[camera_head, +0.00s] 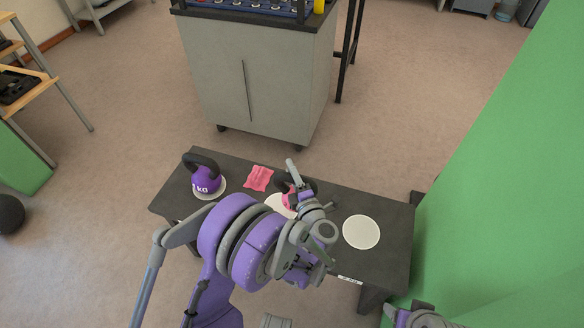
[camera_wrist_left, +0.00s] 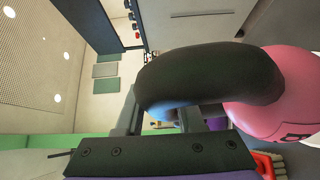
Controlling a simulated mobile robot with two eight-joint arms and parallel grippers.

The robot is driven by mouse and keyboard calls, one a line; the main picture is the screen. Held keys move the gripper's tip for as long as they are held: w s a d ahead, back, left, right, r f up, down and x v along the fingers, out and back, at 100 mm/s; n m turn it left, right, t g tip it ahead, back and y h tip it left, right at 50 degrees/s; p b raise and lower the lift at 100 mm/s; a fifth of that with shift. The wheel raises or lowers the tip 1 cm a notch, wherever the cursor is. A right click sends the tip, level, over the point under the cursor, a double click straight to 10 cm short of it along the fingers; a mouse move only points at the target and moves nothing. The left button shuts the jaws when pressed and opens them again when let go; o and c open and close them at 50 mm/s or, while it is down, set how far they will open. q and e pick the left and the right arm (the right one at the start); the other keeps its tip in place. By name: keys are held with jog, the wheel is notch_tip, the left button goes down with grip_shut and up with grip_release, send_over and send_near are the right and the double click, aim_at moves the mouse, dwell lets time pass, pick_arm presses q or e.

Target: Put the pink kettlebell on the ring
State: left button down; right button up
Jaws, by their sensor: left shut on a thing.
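The pink kettlebell (camera_head: 288,201) is at the middle of the dark bench, mostly hidden behind my left wrist. Its black handle (camera_wrist_left: 205,78) and pink body (camera_wrist_left: 290,95) fill the right of the left wrist view. My left gripper (camera_head: 304,197) is shut on the handle; its fingers (camera_wrist_left: 165,122) also show in the wrist view. A white round disc (camera_head: 275,200) lies by the kettlebell; I cannot tell whether they touch. Another white disc (camera_head: 361,232) lies bare on the right of the bench. My right gripper's jaws are not visible.
A purple kettlebell (camera_head: 207,181) stands on a white disc (camera_head: 219,191) at the bench's left. A pink cloth (camera_head: 258,178) lies between the kettlebells. A grey cabinet (camera_head: 250,85) stands behind the dark bench (camera_head: 391,240). A green wall (camera_head: 510,190) rises at right.

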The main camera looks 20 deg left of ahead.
pick_arm(q)
jog(key=shift+f+b, duration=0.7)
jog(key=shift+f, duration=2)
jog(key=c, duration=0.5)
grip_release()
jog(key=v, duration=1.1)
jog(key=shift+s+a+f+p, duration=0.15)
jog(key=shift+a+f+p, duration=0.05)
jog(key=shift+f+p, duration=0.1)
